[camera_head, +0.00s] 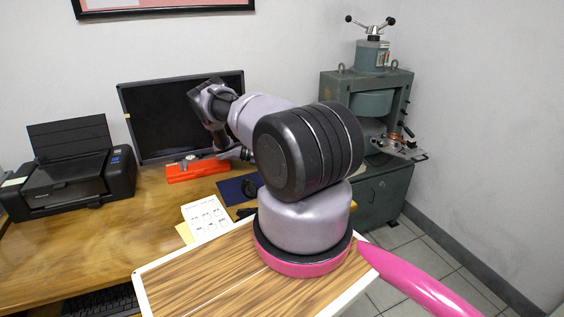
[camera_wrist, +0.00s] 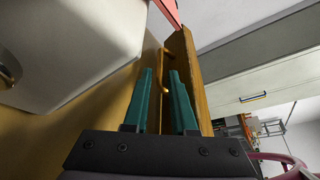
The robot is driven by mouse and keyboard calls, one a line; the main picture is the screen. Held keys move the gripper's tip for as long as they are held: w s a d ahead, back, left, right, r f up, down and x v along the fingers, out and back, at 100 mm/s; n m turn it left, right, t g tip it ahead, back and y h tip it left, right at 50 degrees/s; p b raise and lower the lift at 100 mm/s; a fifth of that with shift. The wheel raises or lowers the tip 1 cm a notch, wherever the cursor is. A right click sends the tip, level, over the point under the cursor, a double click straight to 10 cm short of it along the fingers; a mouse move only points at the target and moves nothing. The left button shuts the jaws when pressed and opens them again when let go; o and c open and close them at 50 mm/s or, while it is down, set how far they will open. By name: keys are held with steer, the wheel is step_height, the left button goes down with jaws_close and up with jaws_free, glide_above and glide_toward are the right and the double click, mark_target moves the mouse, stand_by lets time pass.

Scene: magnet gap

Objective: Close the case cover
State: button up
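I cannot clearly make out the case or its cover in either view. A red-orange box-like object (camera_head: 197,171) lies on the desk in front of the monitor; I cannot tell whether it is the case. My gripper (camera_wrist: 161,72) has two teal fingers standing apart, with no object visibly clamped between them. Just beyond the fingertips is a small curved brass-coloured piece (camera_wrist: 164,92) by a brown wooden board (camera_wrist: 187,75). Whether the fingers touch either is unclear. In the head view my arm reaches over the desk and hides part of it.
A pale rounded object (camera_wrist: 75,45) is close on the left of the wrist view. The desk (camera_head: 90,245) holds a black printer (camera_head: 75,180), a dark monitor (camera_head: 165,120) and papers (camera_head: 207,216). A green machine (camera_head: 370,100) stands at the right.

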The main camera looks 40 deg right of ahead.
steer(key=shift+x, duration=1.15)
jaws_close()
